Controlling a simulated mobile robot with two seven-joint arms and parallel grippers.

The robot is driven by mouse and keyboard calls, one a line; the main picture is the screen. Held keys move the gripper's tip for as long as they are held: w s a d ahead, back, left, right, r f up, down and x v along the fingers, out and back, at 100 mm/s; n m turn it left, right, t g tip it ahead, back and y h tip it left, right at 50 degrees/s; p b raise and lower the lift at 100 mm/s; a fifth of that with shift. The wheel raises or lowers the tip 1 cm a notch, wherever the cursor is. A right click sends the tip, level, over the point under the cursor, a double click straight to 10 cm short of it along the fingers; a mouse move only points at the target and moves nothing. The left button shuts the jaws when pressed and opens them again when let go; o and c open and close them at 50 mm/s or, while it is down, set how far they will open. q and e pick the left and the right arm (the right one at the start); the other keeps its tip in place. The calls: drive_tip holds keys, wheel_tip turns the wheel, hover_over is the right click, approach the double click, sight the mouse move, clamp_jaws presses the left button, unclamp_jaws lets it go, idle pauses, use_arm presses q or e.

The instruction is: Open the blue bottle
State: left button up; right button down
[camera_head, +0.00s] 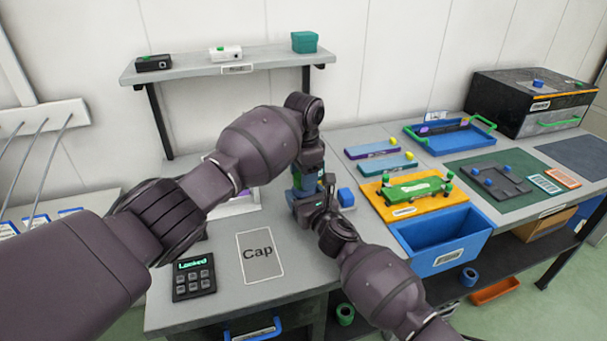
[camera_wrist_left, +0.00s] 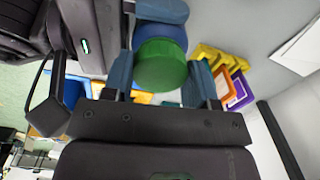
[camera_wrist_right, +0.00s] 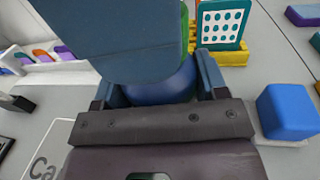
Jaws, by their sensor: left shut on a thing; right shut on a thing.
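The blue bottle (camera_wrist_right: 165,88) sits between the fingers of my right gripper (camera_wrist_right: 160,90), which is shut on its body. Its green cap (camera_wrist_left: 160,66) is between the fingers of my left gripper (camera_wrist_left: 162,80), which is shut on it from above. A sliver of the cap shows in the right wrist view (camera_wrist_right: 185,25) behind my left gripper's finger. In the head view both grippers meet at the bottle over the grey table, and they hide most of it. Whether the cap is loose on the bottle I cannot tell. A mat marked "Cap" (camera_head: 260,270) lies empty in front.
A keypad (camera_head: 193,278) reading "Locked" stands at the front left. A blue cube (camera_head: 346,197) is close to the right of the grippers. An orange board (camera_head: 445,203) and a blue bin (camera_head: 440,256) are further right. A shelf (camera_head: 190,74) is behind.

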use_arm(q)
drive_tip(key=n, duration=0.7)
drive_tip(key=shift+n, duration=0.3)
drive_tip(key=n, duration=0.4)
drive_tip(key=shift+n, duration=0.3)
drive_tip(key=n, duration=0.7)
drive_tip(key=shift+n, duration=0.3)
drive_tip(key=n, duration=0.3)
drive_tip(key=shift+d, duration=0.1)
drive_tip(key=n, duration=0.7)
drive_tip(key=shift+r, duration=0.1)
drive_tip(key=shift+r, duration=0.35)
drive_tip(key=shift+r, duration=0.7)
